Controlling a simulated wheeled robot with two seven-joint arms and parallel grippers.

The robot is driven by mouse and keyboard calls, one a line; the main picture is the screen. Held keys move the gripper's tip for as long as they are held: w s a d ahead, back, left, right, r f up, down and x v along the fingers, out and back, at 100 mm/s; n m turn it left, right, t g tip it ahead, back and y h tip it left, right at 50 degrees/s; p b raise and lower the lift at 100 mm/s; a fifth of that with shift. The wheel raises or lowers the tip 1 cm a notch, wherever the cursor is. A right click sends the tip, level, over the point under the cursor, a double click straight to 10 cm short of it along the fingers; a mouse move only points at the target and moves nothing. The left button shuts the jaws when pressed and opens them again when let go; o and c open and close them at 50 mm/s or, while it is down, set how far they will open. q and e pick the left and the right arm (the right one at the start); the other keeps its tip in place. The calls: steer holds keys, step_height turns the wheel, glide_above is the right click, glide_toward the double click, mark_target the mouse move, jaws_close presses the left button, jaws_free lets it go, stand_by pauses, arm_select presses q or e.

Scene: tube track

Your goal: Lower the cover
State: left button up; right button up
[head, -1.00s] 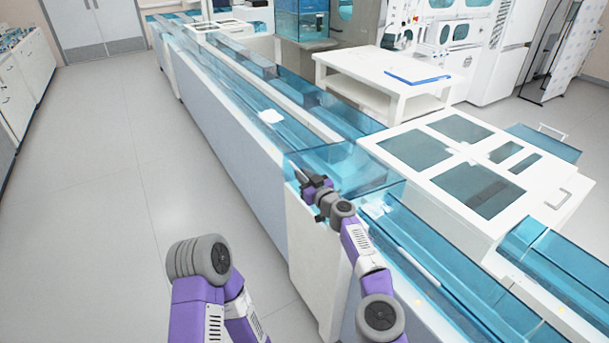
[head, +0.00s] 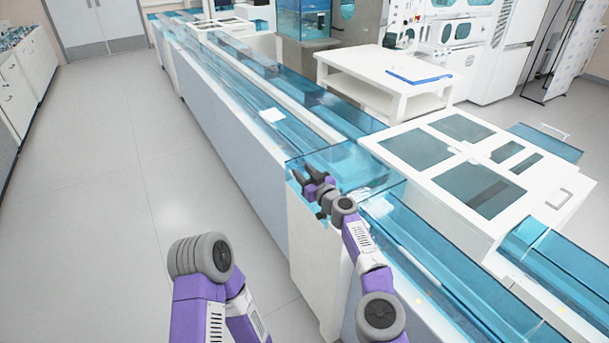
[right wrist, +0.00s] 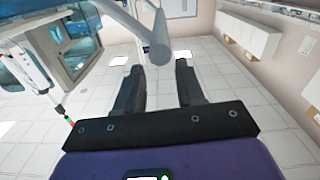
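A clear blue cover (head: 345,163) stands over the tube track beside my right gripper. Its panels show as a box-like shape above the track, and I cannot tell how far it is raised. My right gripper (head: 306,175) is at the cover's near left side, with its dark fingers apart. In the right wrist view the gripper (right wrist: 158,87) is open, with floor visible between the fingers. A grey bar with a rounded end (right wrist: 159,52) crosses in front of the gap; I cannot tell whether it touches a finger. My left gripper is out of the head view; only part of that arm shows.
The long tube track (head: 225,125) runs to the far left under clear blue panels. A white box with dark windows (head: 480,170) stands right of the cover. The floor at left (head: 100,200) is clear.

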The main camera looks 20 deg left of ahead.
step_height(320, 180, up, 9)
steer(key=p, duration=0.7)
steer(key=shift+p, duration=0.3)
steer(key=shift+a, duration=0.1)
steer(key=s+a+f+g+h, duration=0.1)
steer(key=s+a+f+g, duration=0.3)
steer(key=s+f, duration=0.55)
steer(key=s+d+f+m+g+h, duration=0.2)
steer(key=s+d+f, duration=0.3)
steer(key=f, duration=0.3)
steer(key=s+d+f+m+g+h, duration=0.1)
steer(key=s+d+f+m, duration=0.1)
steer(key=s+d+f, duration=0.45)
steer(key=s+d+f+m+g+h, duration=0.3)
steer(key=s+d+f+m, duration=0.1)
steer(key=s+d+f, duration=0.85)
steer(key=s+d+m+g+h, duration=0.1)
steer(key=s+d+m, duration=0.1)
steer(key=s+d, duration=0.3)
steer(key=s+d+m+g, duration=0.1)
steer(key=s+d, duration=0.4)
steer(key=s, duration=0.5)
steer(key=shift+s+d+r+m+h, duration=0.25)
steer(key=shift+s+r+m+h, duration=0.15)
steer(key=shift+m, duration=0.5)
